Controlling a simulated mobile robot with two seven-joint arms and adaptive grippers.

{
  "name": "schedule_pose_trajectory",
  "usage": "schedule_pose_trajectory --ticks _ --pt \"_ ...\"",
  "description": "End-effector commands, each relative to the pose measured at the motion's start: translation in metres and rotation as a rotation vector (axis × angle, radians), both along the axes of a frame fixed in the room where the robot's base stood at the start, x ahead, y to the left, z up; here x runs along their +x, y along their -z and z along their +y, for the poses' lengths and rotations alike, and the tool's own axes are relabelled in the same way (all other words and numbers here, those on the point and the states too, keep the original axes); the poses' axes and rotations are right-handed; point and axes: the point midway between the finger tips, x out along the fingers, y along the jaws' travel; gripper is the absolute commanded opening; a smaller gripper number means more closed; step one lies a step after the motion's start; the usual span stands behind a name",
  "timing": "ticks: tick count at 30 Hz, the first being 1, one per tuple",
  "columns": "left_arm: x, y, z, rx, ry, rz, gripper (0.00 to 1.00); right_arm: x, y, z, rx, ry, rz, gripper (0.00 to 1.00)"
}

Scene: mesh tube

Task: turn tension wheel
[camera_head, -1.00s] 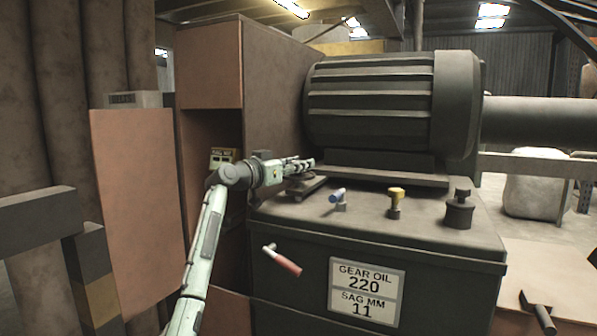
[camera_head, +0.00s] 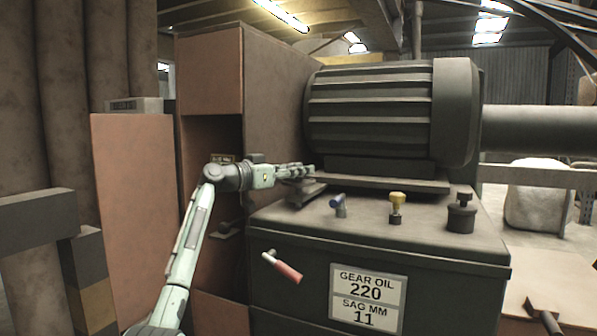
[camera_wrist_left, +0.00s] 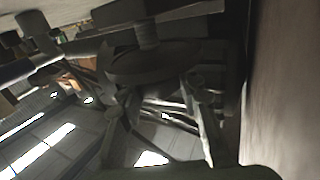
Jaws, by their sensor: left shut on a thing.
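In the head view my left gripper (camera_head: 304,171) reaches in from the left to the near left end of the big motor, just above the machine's top. Its fingers lie nearly level, and what they hold is too small to make out there. In the left wrist view a dark round wheel (camera_wrist_left: 152,66) on a short stem sits at the tips of the two fingers of my left gripper (camera_wrist_left: 150,90). The gripper is shut on this wheel. My right gripper is in neither view.
A ribbed motor (camera_head: 385,115) stands on the machine. A tall brown cabinet (camera_head: 208,80) borders my arm.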

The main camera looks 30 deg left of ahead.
Motion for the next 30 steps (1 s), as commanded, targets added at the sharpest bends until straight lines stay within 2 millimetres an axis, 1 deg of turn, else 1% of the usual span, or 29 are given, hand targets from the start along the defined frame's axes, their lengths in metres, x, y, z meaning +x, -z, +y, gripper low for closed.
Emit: schedule_pose_trajectory --ticks 4,5,9,17,20,23,26,30 --pt "0.000 0.000 0.000 0.000 -0.001 0.000 0.05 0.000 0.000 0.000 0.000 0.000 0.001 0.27" --pt "0.000 0.000 0.000 0.000 -0.001 0.000 0.37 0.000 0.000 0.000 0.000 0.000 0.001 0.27" --pt "0.000 0.000 0.000 0.000 -0.001 0.000 0.55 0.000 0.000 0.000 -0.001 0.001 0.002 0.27" --pt "0.000 0.000 0.000 0.000 -0.001 0.000 0.56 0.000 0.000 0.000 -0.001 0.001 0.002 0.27" --pt "-0.003 0.000 0.002 0.001 -0.002 0.000 0.56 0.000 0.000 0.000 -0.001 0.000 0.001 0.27" --pt "-0.013 0.001 0.007 0.003 -0.003 0.000 0.56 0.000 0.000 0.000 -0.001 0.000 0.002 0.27" --pt "-0.030 0.001 0.015 0.004 -0.005 -0.001 0.56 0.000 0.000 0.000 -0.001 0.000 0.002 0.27" --pt "-0.059 0.001 0.028 0.004 -0.004 0.001 0.56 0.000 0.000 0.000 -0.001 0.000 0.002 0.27"
